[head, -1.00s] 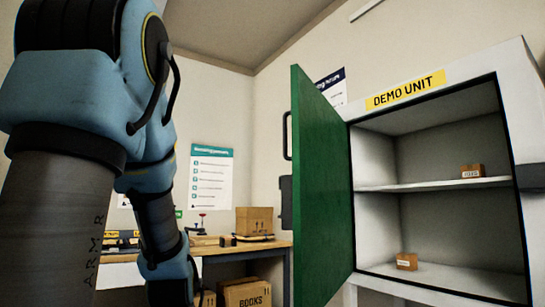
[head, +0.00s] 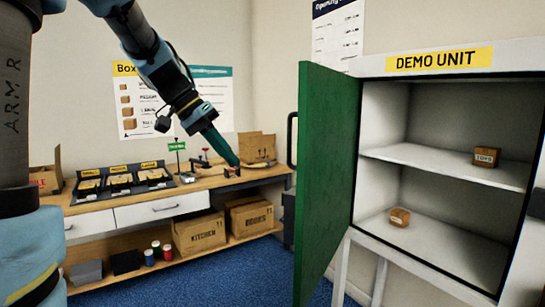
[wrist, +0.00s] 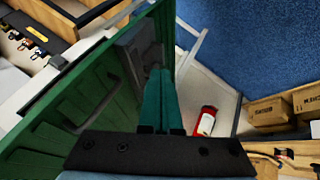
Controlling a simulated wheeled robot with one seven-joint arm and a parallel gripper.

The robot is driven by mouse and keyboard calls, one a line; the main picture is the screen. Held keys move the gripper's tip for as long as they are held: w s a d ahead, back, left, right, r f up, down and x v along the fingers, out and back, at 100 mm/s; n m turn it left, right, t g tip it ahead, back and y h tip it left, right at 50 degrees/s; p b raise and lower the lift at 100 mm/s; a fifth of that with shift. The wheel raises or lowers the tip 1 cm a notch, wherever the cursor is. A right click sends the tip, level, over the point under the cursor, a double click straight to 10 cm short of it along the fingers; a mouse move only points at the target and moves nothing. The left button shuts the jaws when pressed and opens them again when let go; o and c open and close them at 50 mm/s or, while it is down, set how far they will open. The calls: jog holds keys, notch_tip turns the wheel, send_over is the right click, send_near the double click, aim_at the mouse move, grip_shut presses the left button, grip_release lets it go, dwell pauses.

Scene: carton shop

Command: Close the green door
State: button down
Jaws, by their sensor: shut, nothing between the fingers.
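The green door (head: 328,185) stands wide open at the left side of the white cabinet (head: 440,68) marked DEMO UNIT. Its flat inner face is towards me in the head view, and a black handle (head: 291,140) sticks out beyond its free edge. My gripper (head: 236,162) is left of the door, apart from it in the picture, in front of the workbench area and pointing down to the right. In the wrist view its teal fingers (wrist: 160,95) are together and empty. A ribbed green surface (wrist: 75,115) lies beside them there; I cannot tell whether it is the door.
Two small cartons (head: 486,157) (head: 400,217) sit on the cabinet's shelves. The workbench (head: 130,197) along the wall carries trays and a carton (head: 257,147), with larger cartons below. Blue floor (head: 225,275) is clear in front.

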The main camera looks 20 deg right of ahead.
jog(key=s+d+f+p, duration=0.4)
jog(key=d+f, duration=0.2)
jog(key=d, duration=0.3)
jog(key=shift+s+f, duration=0.25)
jog(key=shift+f, duration=0.1)
jog(key=shift+s, duration=0.1)
